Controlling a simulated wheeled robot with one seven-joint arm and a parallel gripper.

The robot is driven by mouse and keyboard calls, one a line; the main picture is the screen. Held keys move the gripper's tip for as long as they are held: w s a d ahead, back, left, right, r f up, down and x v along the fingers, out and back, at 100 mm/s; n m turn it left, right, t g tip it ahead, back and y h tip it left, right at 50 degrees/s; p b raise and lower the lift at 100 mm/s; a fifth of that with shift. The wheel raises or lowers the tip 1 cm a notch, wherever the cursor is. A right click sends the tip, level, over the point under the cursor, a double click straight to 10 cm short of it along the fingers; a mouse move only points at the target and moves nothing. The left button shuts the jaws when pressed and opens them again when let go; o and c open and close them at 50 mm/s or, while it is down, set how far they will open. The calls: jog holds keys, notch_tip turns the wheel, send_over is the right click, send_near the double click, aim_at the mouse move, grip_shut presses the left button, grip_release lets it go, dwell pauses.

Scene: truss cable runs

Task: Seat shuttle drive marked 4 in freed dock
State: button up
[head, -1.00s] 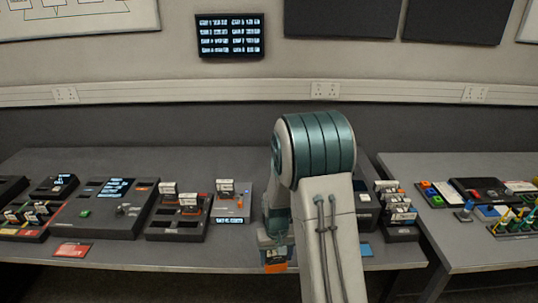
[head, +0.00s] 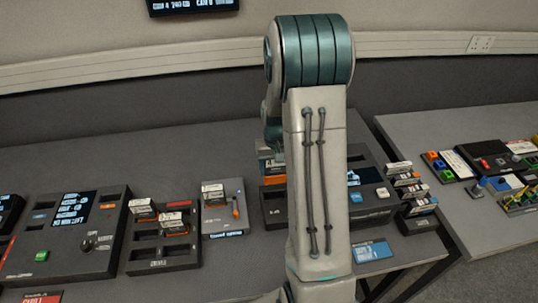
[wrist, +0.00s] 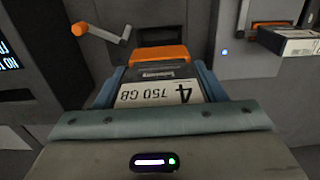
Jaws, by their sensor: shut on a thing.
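My gripper (wrist: 157,92) is shut on the shuttle drive marked 4 (wrist: 160,95), whose white label reads 4 and 750 GB, upside down in the wrist view. The drive's orange end (wrist: 160,54) points away from my gripper. In the head view my arm hides most of the gripper; orange and white parts (head: 271,167) show at the arm's left edge, and I cannot tell which belong to the held drive.
In the wrist view, an orange-tipped lever (wrist: 98,34) stands left of the slot, and another white-labelled drive (wrist: 290,42) sticks out at the right. In the head view, a rack (head: 165,258) with several drives stands left, and more drives (head: 410,185) stand right of my arm.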

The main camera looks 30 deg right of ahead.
aim_at(275, 182)
jog(key=shift+s+f+b, duration=0.15)
jog(key=shift+f+b, duration=0.35)
jog(key=shift+f, duration=0.25)
jog(key=shift+f+b, duration=1.6)
jog(key=shift+f, duration=0.7)
jog(key=shift+f+b, duration=0.1)
jog(key=shift+b, duration=0.25)
jog(key=shift+f+b, duration=0.6)
jog(key=shift+f+b, duration=0.3)
jog(key=shift+f+b, duration=1.1)
jog(key=shift+f, duration=0.1)
dwell(0.5)
dwell(0.3)
